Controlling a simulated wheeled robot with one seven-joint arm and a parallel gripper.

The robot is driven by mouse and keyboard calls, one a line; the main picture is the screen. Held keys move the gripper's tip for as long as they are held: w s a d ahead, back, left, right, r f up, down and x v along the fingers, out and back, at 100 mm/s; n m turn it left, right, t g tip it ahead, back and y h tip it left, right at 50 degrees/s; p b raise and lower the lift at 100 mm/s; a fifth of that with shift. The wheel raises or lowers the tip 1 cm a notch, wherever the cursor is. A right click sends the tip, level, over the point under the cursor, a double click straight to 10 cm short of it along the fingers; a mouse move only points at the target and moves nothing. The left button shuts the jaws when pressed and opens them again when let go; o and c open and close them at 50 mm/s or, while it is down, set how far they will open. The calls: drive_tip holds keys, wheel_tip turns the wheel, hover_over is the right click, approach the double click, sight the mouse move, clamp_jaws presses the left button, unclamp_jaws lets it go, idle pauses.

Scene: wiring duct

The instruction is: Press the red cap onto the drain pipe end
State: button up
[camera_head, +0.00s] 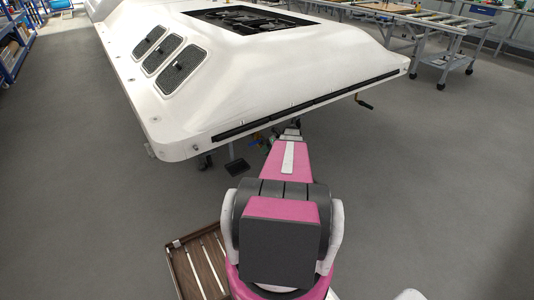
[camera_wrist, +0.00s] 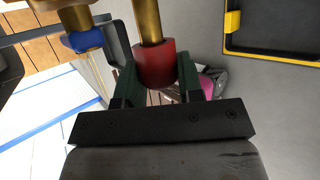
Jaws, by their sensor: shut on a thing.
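In the wrist view, the red cap (camera_wrist: 155,66) sits between the two dark green fingers of my gripper (camera_wrist: 157,74), which is shut on it. A brass-coloured drain pipe (camera_wrist: 148,22) comes down from the top of the picture and meets the cap's upper end in line with it. I cannot tell how far the pipe end is inside the cap. In the head view, my pink arm reaches under the edge of the large white body (camera_head: 270,70); the cap and the pipe cannot be made out there.
A second brass pipe (camera_wrist: 72,16) with a blue cap (camera_wrist: 86,40) is close on the left. A black tray with yellow parts (camera_wrist: 232,24) is at the upper right. A wooden slatted crate (camera_head: 177,262) stands beside my arm. Grey floor is clear to the right.

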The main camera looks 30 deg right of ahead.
drive_tip(key=shift+w, duration=0.6)
drive_tip(key=o, duration=1)
drive_tip(key=v, duration=1)
drive_tip(key=shift+s+d+r, duration=0.15)
drive_tip(key=shift+d+r, duration=0.05)
drive_tip(key=shift+d, duration=0.05)
drive_tip(key=shift+a, duration=0.1)
